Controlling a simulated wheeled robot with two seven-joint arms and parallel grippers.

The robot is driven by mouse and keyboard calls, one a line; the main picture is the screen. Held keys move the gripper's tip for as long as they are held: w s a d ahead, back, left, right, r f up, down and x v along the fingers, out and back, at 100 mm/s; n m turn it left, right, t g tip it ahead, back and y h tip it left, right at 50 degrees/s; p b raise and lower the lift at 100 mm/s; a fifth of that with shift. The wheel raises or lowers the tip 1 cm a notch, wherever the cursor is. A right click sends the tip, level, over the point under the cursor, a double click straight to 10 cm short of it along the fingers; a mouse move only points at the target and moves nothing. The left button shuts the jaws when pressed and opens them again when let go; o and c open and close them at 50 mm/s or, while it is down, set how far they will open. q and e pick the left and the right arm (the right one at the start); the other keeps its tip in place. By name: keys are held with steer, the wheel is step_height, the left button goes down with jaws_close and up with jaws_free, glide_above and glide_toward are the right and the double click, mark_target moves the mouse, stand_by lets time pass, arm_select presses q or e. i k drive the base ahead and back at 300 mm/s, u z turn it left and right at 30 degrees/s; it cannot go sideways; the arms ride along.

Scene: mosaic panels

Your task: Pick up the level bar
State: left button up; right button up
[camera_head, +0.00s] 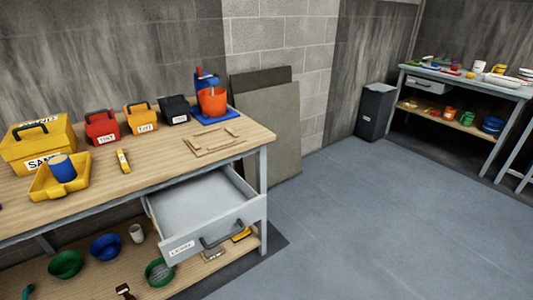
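No object is clearly identifiable as the level bar. A small yellow bar-like tool (123,161) lies on the wooden workbench top (200,161), right of a yellow tray (45,190); it may be the level bar, but it is too small to tell. An open grey drawer (205,240) juts out under the bench, with a small label that is hard to read. The visible part of its floor looks empty. Neither of my grippers is in view.
Flat wooden strips (218,141) lie near the right end. Bowls and tools fill the lower shelf. Open floor (370,220) lies right; another bench (465,85) stands beyond.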

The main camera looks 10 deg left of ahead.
mark_target(124, 165)
steer(key=u, duration=1.4)
steer(key=k, duration=0.55)
steer(key=u, duration=0.9)
steer(key=i, duration=1.4)
steer(key=z, duration=0.1)
